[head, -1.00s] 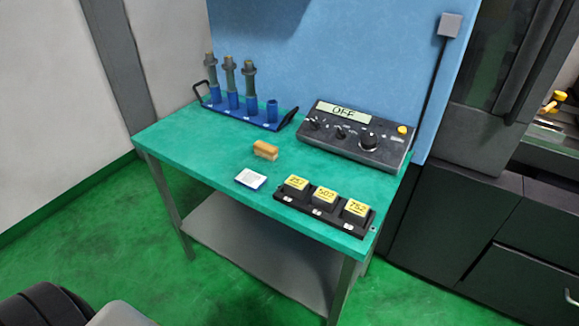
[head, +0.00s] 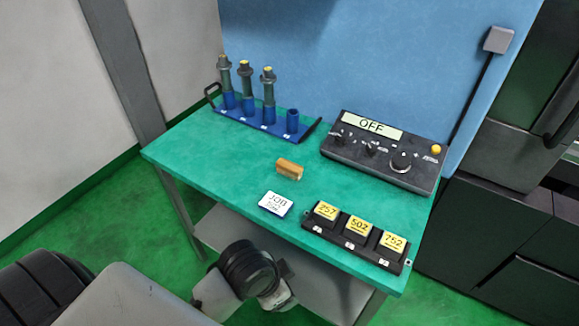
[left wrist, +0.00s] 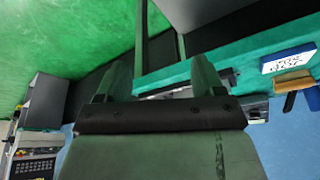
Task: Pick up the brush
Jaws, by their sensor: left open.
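The brush (head: 289,168) is a small block with a tan wooden back. It lies on the green tabletop behind the JOB card, near the middle. In the head view my left arm and hand are in front of the table's front edge, apart from the brush; the fingers are hard to make out there. My right gripper is not in view.
The green table (head: 200,150) carries a JOB card (head: 276,204), a black tray of numbered blocks (head: 354,238), a control box (head: 384,150) reading OFF and a blue rack (head: 262,122) with upright tools. The tabletop left of the brush is clear.

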